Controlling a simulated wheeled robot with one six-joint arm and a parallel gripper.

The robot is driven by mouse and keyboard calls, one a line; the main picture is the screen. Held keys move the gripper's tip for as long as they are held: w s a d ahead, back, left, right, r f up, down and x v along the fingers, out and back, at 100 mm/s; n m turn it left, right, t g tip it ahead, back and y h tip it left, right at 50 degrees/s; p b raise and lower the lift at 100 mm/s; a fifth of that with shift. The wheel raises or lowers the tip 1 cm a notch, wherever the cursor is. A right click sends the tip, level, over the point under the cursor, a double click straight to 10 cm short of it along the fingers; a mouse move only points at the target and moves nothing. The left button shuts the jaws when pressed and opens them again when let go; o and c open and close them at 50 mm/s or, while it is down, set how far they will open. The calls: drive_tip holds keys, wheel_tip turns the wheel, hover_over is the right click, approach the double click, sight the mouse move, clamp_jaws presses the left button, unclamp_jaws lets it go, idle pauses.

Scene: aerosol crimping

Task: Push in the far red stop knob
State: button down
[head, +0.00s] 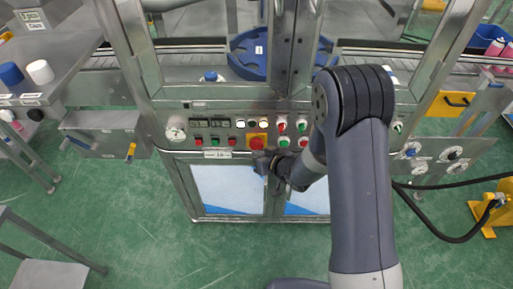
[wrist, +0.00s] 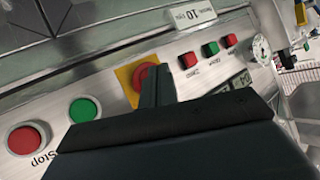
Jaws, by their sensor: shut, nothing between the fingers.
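A red mushroom knob (head: 257,143) stands on a yellow plate in the middle of the control panel. It also shows in the wrist view (wrist: 142,74), partly hidden behind my fingers. My gripper (head: 262,162) is shut and empty, its tips at the lower edge of the yellow plate in the head view. In the wrist view the closed fingers (wrist: 157,83) overlap the knob's right side; I cannot tell whether they touch it. A flat red button (wrist: 27,138) labelled "Stop" sits at the lower left there, apart from my fingers.
A green button (wrist: 83,109) sits beside the Stop button. Several small red and green buttons (head: 215,142) line the panel left of the knob. A steel frame post (head: 280,60) rises behind the panel. A gauge (wrist: 262,47) shows at the upper right of the wrist view.

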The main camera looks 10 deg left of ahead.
drive_tip(key=shift+s, duration=0.1)
drive_tip(key=s+b, duration=0.1)
drive_tip(key=s, duration=0.1)
drive_tip(key=s+d+b, duration=0.1)
drive_tip(key=s, duration=0.2)
drive_tip(key=shift+d, duration=0.1)
idle(0.4)
drive_tip(key=shift+w, duration=0.15)
drive_tip(key=w+p, duration=0.2)
drive_tip(key=p, duration=0.1)
drive_tip(key=shift+a+r+p, duration=0.2)
drive_tip(key=shift+a+p, duration=0.05)
drive_tip(key=shift+p, duration=0.05)
drive_tip(key=s+d+b, duration=0.1)
drive_tip(key=s+b, duration=0.2)
drive_tip(key=s, duration=0.3)
drive_tip(key=shift+d+f, duration=0.2)
drive_tip(key=shift+f, duration=0.05)
drive_tip(key=shift+w, duration=0.1)
